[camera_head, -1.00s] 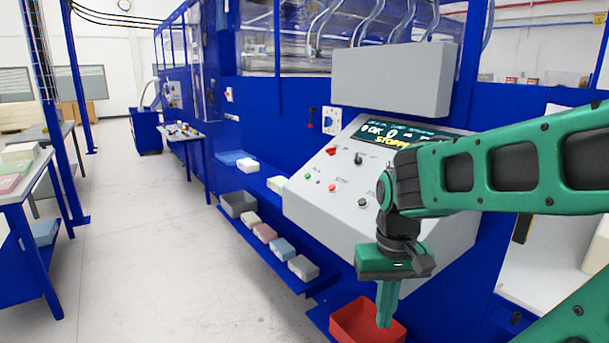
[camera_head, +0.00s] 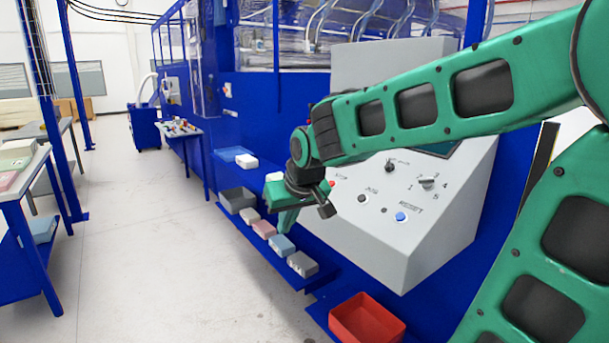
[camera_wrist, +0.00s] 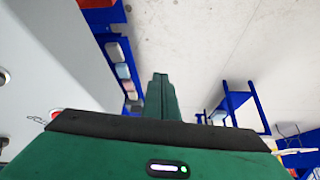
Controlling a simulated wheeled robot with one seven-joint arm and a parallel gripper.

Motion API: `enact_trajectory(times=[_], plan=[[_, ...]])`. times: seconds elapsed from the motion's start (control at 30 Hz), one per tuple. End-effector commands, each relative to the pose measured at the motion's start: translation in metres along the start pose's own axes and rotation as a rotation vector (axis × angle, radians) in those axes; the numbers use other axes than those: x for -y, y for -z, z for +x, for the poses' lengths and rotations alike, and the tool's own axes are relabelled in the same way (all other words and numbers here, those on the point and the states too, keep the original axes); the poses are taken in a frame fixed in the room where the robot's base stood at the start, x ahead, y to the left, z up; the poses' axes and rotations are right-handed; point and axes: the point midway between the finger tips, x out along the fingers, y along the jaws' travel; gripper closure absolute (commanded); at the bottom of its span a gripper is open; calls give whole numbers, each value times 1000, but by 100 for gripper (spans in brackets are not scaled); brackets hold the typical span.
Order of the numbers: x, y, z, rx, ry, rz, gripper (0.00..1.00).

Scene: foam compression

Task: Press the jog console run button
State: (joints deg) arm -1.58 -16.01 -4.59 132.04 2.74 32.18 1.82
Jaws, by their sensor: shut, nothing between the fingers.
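The jog console (camera_head: 445,225) is a pale grey sloped box on the blue machine. Its face shows a black button (camera_head: 362,198), a blue button (camera_head: 400,216) and knobs. A sliver of a red button (camera_head: 332,183) shows beside my wrist. The green button at the left of the face is hidden behind my gripper in the head view. My gripper (camera_head: 284,230) is shut and empty, pointing down at the console's left edge, apparently in front of it. In the wrist view my shut fingers (camera_wrist: 160,80) point past the console (camera_wrist: 50,60), where a red button (camera_wrist: 57,114) shows.
A shelf below holds a grey bin (camera_head: 238,200) and several foam blocks (camera_head: 282,245), behind and beside my fingertips. A red bin (camera_head: 366,320) stands below the console. My arm covers most of the screen. The floor (camera_head: 150,260) to the left is clear.

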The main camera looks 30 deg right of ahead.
Motion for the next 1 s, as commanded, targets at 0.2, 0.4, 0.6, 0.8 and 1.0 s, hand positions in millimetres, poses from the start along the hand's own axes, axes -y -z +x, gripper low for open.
enact_trajectory(times=[0.2,0.4,0.6,0.8,1.0], plan=[[-43,126,-5,-165,-67,117,100],[-81,208,-16,-287,-130,192,100],[-100,243,-23,-346,-162,225,100],[-102,247,-25,-354,-166,229,100],[-103,246,-24,-353,-166,229,100]])
